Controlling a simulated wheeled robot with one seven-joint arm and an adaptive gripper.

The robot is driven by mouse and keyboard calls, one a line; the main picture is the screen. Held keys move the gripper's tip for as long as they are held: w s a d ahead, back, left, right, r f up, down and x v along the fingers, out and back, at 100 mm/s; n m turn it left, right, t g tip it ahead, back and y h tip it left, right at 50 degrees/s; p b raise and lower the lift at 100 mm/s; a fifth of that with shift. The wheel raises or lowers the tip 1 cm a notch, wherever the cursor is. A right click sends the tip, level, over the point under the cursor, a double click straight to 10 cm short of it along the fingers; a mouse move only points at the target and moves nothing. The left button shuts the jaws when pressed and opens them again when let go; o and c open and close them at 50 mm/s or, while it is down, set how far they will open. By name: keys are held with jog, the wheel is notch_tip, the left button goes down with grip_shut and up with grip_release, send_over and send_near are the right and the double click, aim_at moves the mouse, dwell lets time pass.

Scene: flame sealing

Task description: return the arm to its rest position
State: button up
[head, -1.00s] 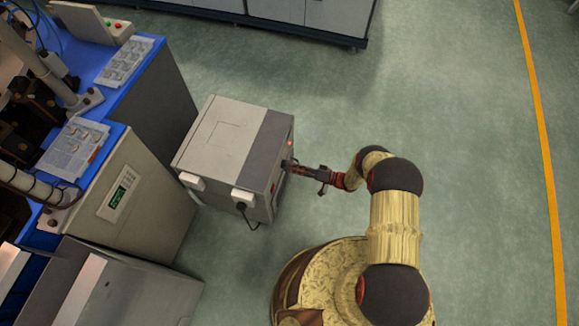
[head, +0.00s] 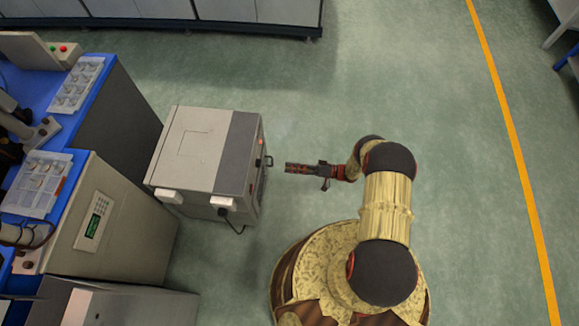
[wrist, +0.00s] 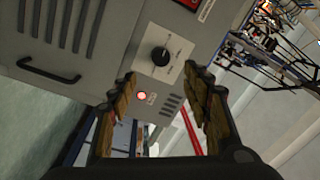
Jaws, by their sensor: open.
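My gripper (head: 288,168) is to the right of the grey box-shaped machine (head: 195,148) in the head view, with a gap of floor between them. It points at the machine's front face and holds nothing. In the wrist view my gripper (wrist: 165,100) has its two fingers spread apart. Behind them the machine's front panel (wrist: 120,60) shows a black knob (wrist: 160,56), a lit red lamp (wrist: 142,96) and a black handle (wrist: 48,72). My arm is bent above my round base.
A blue-topped workbench (head: 100,105) with clear trays (head: 78,85) stands at the left. Grey cabinets (head: 240,10) line the back. A yellow floor line (head: 505,120) runs at the right. The green floor between it and my arm is clear.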

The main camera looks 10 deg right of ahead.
dwell(0.4)
jog(key=s+a+f+m+g+h, duration=0.1)
jog(key=s+a+f+m+g, duration=0.2)
jog(key=s+f+m, duration=0.35)
jog(key=s+d+r+g+h, duration=0.2)
jog(key=s+r+g, duration=0.2)
jog(key=s+r, duration=0.15)
jog(key=d+r+g+h+p, duration=0.1)
jog(key=d+r+h, duration=0.2)
jog(key=r, duration=1)
jog(key=d+r+g+h+p, duration=0.1)
jog(key=d+r+h, duration=0.25)
jog(key=r, duration=0.85)
jog(key=d+r+g+h+p, duration=0.1)
jog(key=d+r+h, duration=0.25)
jog(key=r, duration=0.95)
jog(key=s+a+r+n+t+h+p, duration=0.1)
jog(key=s+r+t, duration=0.2)
jog(key=r, duration=0.8)
jog(key=s+a+r+n+t+h+p, duration=0.1)
jog(key=s+r, duration=0.4)
jog(key=r, duration=0.7)
jog(key=s+a+r+n+t+h+p, duration=0.1)
jog(key=r+t, duration=0.5)
jog(key=r, duration=0.6)
jog(key=s+n+h+p, duration=0.1)
jog(key=s+h, duration=0.1)
jog(key=s, duration=0.1)
jog(key=shift+a+r, duration=0.15)
jog(key=shift+a, duration=0.25)
